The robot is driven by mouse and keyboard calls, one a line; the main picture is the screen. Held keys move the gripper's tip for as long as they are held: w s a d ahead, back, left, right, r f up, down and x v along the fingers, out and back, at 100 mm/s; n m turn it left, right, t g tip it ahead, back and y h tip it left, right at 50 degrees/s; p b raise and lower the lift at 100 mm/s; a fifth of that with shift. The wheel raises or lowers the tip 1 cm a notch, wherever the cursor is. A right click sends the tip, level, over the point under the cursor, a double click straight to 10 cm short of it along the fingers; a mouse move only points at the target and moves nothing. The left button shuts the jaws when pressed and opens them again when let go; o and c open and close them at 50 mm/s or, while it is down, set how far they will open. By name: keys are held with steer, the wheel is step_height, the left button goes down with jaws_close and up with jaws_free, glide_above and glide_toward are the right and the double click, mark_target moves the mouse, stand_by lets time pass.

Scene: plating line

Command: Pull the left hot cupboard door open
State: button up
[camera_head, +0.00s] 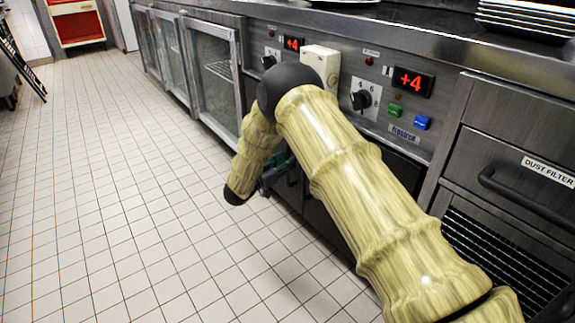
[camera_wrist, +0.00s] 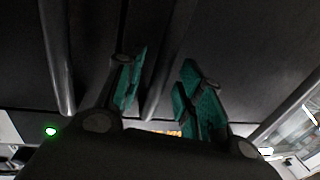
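The hot cupboard's dark front (camera_head: 325,228) shows in the head view below the control panel, mostly hidden behind my arm. In the wrist view dark door faces (camera_wrist: 95,40) fill the upper part, with a long metal bar handle (camera_wrist: 60,60) at the left and another bar handle (camera_wrist: 167,75) in the middle. My gripper (camera_wrist: 162,85) is open, its teal pads apart on either side of the middle bar; I cannot tell whether the bar is within their depth, and no grip shows. In the head view my gripper (camera_head: 275,172) is low in front of the cupboard, partly hidden by my wrist. Which door is the left one is unclear.
The control panel (camera_head: 408,128) has red displays, knobs and coloured buttons. Glass-doored units (camera_head: 212,75) stand further left. A drawer with a black handle (camera_head: 525,190) and a vent are at the right. Plates (camera_head: 525,18) are stacked on the counter. The tiled floor (camera_head: 110,190) is clear.

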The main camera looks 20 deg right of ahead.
steer(key=shift+x, duration=0.75)
jaws_close()
